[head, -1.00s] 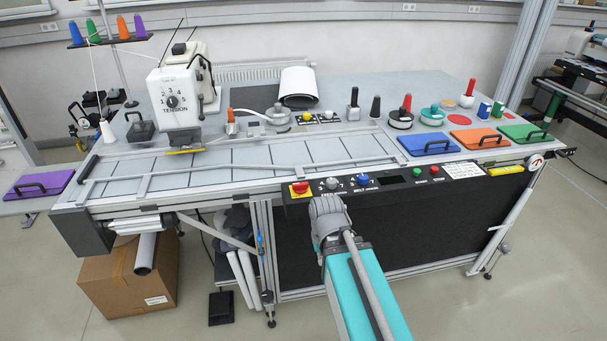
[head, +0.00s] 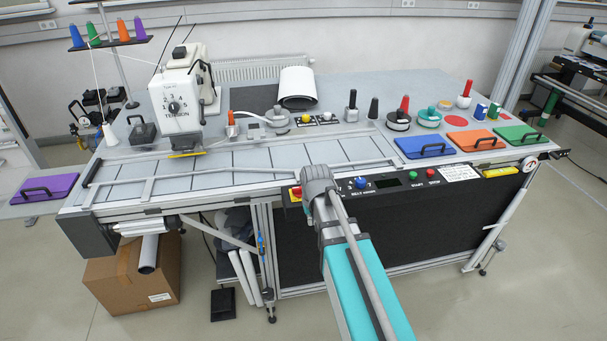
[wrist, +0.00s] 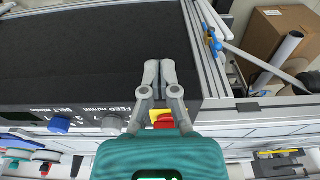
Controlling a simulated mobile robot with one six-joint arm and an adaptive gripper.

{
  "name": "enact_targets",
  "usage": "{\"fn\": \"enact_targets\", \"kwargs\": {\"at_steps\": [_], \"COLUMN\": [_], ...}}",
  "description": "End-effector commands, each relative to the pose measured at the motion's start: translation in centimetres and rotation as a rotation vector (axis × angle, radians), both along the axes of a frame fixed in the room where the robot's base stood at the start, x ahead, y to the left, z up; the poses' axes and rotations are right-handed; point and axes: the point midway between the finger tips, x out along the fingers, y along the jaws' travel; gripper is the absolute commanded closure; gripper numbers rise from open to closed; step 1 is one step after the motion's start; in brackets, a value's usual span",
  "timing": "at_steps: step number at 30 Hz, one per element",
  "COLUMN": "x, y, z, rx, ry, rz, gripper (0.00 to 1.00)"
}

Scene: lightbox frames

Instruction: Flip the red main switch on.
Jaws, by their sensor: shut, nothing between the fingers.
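The red main switch (head: 296,191) sits on a yellow plate at the left end of the black control panel in the head view, partly covered by my arm. In the wrist view the red switch (wrist: 163,124) and its yellow plate (wrist: 160,114) show between the bases of my fingers, partly hidden by the teal gripper body. My gripper (wrist: 160,68) is shut and empty, its fingertips over the dark front panel in that picture. In the head view my fingertips are hidden behind my wrist. I cannot tell the switch's position or whether a finger touches it.
The feed knob (wrist: 112,124) and blue belt knob (head: 361,182) are beside the switch. Green start (head: 417,174) and red stop (head: 430,173) buttons lie farther right. The worktable (head: 270,155) rises behind. A cardboard box (head: 118,280) stands below left.

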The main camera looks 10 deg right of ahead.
Motion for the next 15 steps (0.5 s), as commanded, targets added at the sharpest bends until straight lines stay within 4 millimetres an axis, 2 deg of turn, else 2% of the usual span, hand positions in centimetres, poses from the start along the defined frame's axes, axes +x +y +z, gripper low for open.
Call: {"fn": "enact_targets", "kwargs": {"at_steps": [1, 6, 12, 15], "x": [3.0, 9.8, 15.8, 17.6], "y": [-0.1, -0.3, -0.5, -0.6], "z": [2.2, 5.6, 8.6, 9.4], "rx": [0.0, 0.001, 0.0, 0.0], "ry": [-0.022, -0.098, -0.169, -0.191], "rz": [0.0, -0.001, -0.001, -0.002], "gripper": [1.0, 1.0, 1.0, 1.0]}}
